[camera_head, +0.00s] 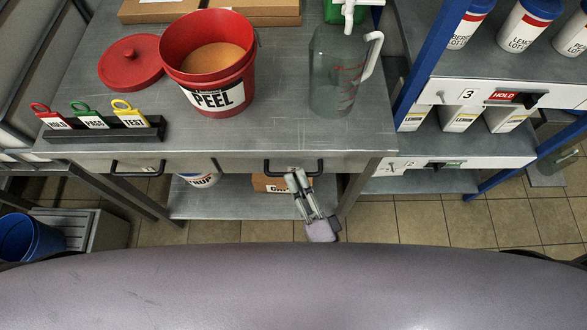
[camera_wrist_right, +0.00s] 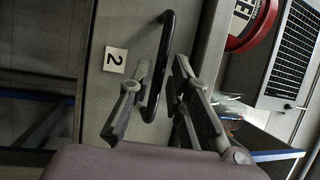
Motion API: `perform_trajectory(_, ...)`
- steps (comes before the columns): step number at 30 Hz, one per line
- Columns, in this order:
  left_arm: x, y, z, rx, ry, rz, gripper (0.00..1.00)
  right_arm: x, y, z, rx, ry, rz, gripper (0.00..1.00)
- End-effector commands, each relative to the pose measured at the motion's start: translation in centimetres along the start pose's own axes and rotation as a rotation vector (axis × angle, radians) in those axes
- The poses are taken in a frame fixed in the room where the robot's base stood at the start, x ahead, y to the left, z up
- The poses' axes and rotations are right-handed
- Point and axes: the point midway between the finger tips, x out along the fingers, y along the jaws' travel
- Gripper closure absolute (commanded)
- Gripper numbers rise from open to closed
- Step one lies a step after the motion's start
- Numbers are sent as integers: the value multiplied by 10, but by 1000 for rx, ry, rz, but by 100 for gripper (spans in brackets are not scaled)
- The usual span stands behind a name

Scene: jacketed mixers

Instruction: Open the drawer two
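The drawer marked 2 (camera_wrist_right: 106,82) has a grey front with a white number label. Its black bar handle (camera_wrist_right: 166,36) shows in the right wrist view and also at the table's front edge in the head view (camera_head: 270,170). The drawer looks closed, its front in line with the table edge. My right gripper (camera_head: 296,176) is at this handle. In the wrist view its two fingers (camera_wrist_right: 160,80) are apart, with the handle bar running between them. I cannot tell whether either finger touches it. My left gripper is not in view.
A second handled drawer (camera_head: 138,168) is at the left. On the table (camera_head: 270,120) stand a red PEEL bucket (camera_head: 178,85), its red lid (camera_head: 120,68), a clear jug (camera_head: 335,85) and a tag rack (camera_head: 100,133). A blue-posted shelf (camera_head: 414,75) stands right.

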Motion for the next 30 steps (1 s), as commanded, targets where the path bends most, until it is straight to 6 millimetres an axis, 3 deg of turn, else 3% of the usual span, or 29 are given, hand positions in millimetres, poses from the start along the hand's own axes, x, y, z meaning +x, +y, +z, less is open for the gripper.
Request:
perform_trajectory(6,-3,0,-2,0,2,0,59,23,0,0,-1,1,0,82)
perform_trajectory(16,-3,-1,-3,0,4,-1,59,26,1,0,-1,0,2,82)
perform_trajectory(24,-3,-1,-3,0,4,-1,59,26,1,0,-1,0,2,99)
perform_trajectory(30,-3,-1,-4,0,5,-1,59,26,1,0,-1,0,2,100)
